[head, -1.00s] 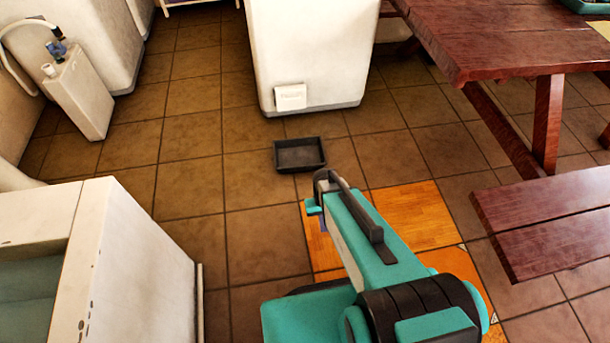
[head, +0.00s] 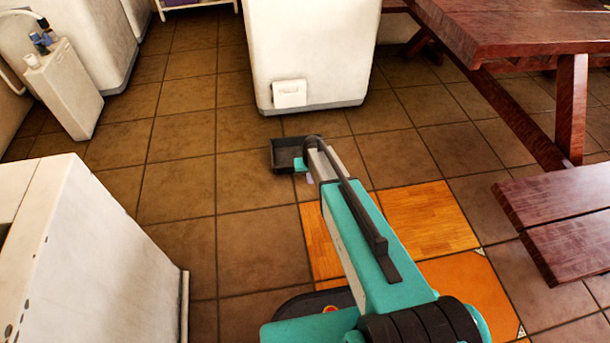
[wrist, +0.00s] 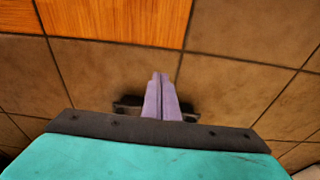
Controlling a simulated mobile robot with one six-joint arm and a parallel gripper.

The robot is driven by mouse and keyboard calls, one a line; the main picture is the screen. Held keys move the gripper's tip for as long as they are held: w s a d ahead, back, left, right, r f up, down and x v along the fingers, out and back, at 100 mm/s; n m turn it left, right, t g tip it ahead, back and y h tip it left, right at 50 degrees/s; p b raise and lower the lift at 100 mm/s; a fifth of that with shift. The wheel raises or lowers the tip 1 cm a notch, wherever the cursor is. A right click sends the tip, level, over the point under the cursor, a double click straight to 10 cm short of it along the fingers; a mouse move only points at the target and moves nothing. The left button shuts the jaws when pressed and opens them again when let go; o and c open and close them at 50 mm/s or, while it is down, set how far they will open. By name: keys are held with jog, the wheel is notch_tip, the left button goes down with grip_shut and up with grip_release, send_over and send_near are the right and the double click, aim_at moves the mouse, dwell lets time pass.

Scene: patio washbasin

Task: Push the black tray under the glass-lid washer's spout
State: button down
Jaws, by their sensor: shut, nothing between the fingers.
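The black tray (head: 284,157) is a shallow rectangular box on the tiled floor, in front of the white machine (head: 310,45) at the back. My arm's end hides its right part in the head view. My gripper (head: 309,179) is low at the tray's near right side; I cannot tell whether it touches. In the wrist view its purple fingers (wrist: 160,78) are together and empty, pointing at floor tiles. No spout or glass lid shows clearly, so I cannot tell which machine is the glass-lid washer.
A white cabinet (head: 95,250) stands at the near left, and a small white box with a hose (head: 62,90) at the far left. A red-brown picnic table (head: 500,30) and bench (head: 570,215) fill the right. Tiles left of the tray are clear.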

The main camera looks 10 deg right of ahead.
jog(key=w+f+t+b, duration=0.1)
jog(key=w+b, duration=0.2)
jog(key=w, duration=0.4)
jog(key=shift+w+b, duration=0.3)
jog(key=shift+w, duration=0.05)
jog(key=shift+f, duration=0.2)
jog(key=b+x, duration=0.4)
jog(key=x, duration=0.6)
jog(key=shift+w+f, duration=0.15)
jog(key=shift+w, duration=0.05)
jog(key=shift+w+b, duration=0.35)
jog(key=shift+w, duration=0.2)
jog(key=shift+w+r+b, duration=0.15)
jog(key=shift+w+b, duration=0.15)
jog(key=shift+w, duration=0.4)
jog(key=shift+w+r+b, duration=0.15)
jog(key=shift+w+b, duration=0.15)
jog(key=shift+w, duration=0.4)
